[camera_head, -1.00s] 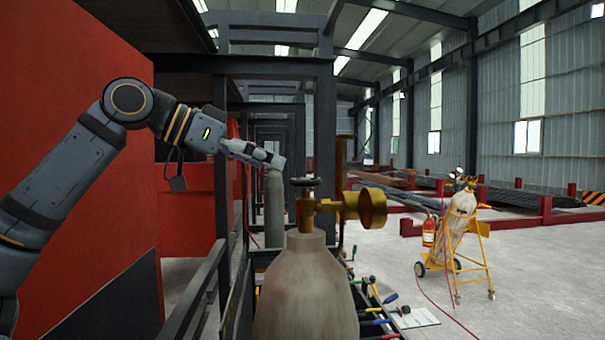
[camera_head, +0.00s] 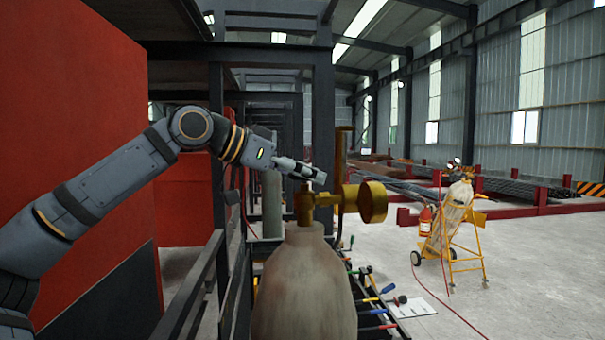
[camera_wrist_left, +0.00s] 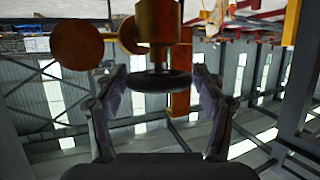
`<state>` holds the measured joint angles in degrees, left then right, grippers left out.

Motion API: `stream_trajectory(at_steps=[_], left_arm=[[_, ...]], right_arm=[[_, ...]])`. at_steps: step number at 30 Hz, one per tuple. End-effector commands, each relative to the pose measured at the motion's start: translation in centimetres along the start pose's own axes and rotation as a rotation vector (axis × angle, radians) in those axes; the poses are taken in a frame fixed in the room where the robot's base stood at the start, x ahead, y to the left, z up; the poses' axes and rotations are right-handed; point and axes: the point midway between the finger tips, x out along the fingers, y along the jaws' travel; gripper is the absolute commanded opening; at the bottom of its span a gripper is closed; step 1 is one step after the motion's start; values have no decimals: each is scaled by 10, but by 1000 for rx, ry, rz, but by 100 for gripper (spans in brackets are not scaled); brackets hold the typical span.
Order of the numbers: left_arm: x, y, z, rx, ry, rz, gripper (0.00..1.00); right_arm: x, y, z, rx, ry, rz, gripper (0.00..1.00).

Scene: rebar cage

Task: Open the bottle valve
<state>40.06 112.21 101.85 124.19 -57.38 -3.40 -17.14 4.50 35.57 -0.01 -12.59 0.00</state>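The large grey-beige gas bottle (camera_head: 303,285) stands upright in front of me in the head view. Its brass valve (camera_head: 305,207) sits on top, with a round brass fitting (camera_head: 372,203) pointing right. My left gripper (camera_head: 318,178) is at the top of the valve and covers the handwheel in the head view. In the left wrist view, the dark handwheel (camera_wrist_left: 160,81) lies between the two spread fingers of my left gripper (camera_wrist_left: 162,85), with gaps visible on both sides. The brass valve body (camera_wrist_left: 158,22) shows beyond it. My right gripper is not in view.
A dark rack frame (camera_head: 322,130) and red panels (camera_head: 75,120) stand at the left. Tools with coloured handles (camera_head: 375,305) lie right of the bottle. A yellow trolley (camera_head: 462,240) with another bottle stands on open floor at the right.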

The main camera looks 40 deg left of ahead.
Motion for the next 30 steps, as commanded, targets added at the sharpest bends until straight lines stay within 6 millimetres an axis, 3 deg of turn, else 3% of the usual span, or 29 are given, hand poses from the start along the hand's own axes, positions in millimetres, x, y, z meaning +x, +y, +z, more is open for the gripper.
stream_trajectory(at_steps=[1,7,17,30], left_arm=[[0,0,0,0,0,0,57],[0,0,0,0,0,0,31],[0,1,-1,-18,1,-50,30],[-2,2,-5,-144,-2,-376,31]], right_arm=[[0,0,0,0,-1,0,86],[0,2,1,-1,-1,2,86],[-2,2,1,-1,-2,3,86],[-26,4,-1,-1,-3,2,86]])
